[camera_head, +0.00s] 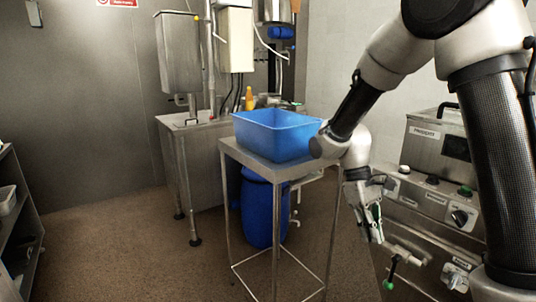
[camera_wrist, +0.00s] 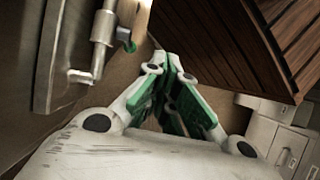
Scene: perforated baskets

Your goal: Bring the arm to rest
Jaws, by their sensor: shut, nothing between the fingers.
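My gripper (camera_head: 374,238) hangs at the end of my bent arm, in front of the steel machine on the right in the head view. In the wrist view my gripper (camera_wrist: 177,62) has its green-padded fingers drawn together at the tips, with nothing between them. My arm reaches in from the upper right and bends down at the wrist. The gripper points down, close to the machine's front with its knobs and levers; whether it touches cannot be told.
A blue basket (camera_head: 277,133) sits on a steel stand (camera_head: 229,147), left of my wrist. A blue drum (camera_head: 258,212) stands beneath. The machine (camera_head: 428,205) has a green-tipped lever (camera_head: 391,277). A dark slatted wooden thing (camera_wrist: 260,40) is close in the wrist view.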

